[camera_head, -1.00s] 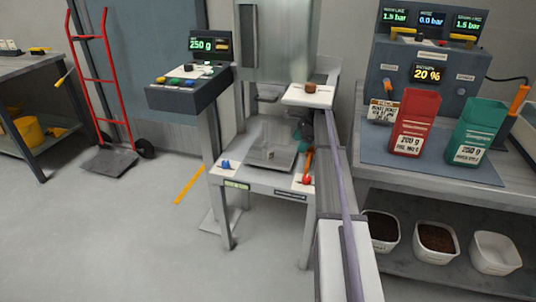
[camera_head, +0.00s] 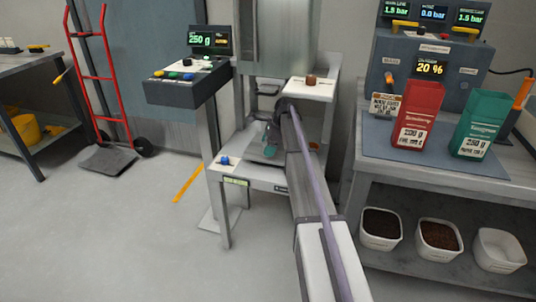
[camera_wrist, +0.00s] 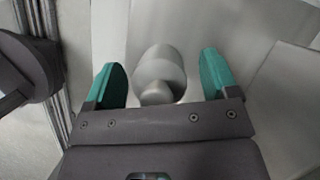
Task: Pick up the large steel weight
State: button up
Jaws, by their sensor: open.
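In the wrist view, a shiny round steel weight (camera_wrist: 160,70) with a narrower knob towards me stands between the two teal fingers of my gripper (camera_wrist: 163,78). The fingers are open, with a gap showing on each side of the weight. No other weight shows in this view, so I cannot compare sizes. In the head view, my gripper (camera_head: 268,148) is low over the plate of the steel stand, and one teal fingertip shows. My arm and gripper hide the weight there.
The stand's table (camera_head: 258,177) carries a blue item (camera_head: 225,161). A shelf with a brown knob (camera_head: 311,81) is just above my arm. A control box (camera_head: 187,84) reading 250 g stands left. Red (camera_head: 413,115) and green (camera_head: 478,125) bags stand on the right bench.

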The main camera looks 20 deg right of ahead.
jog(key=shift+r, duration=0.15)
jog(key=shift+c, duration=0.3)
jog(key=c, duration=1.2)
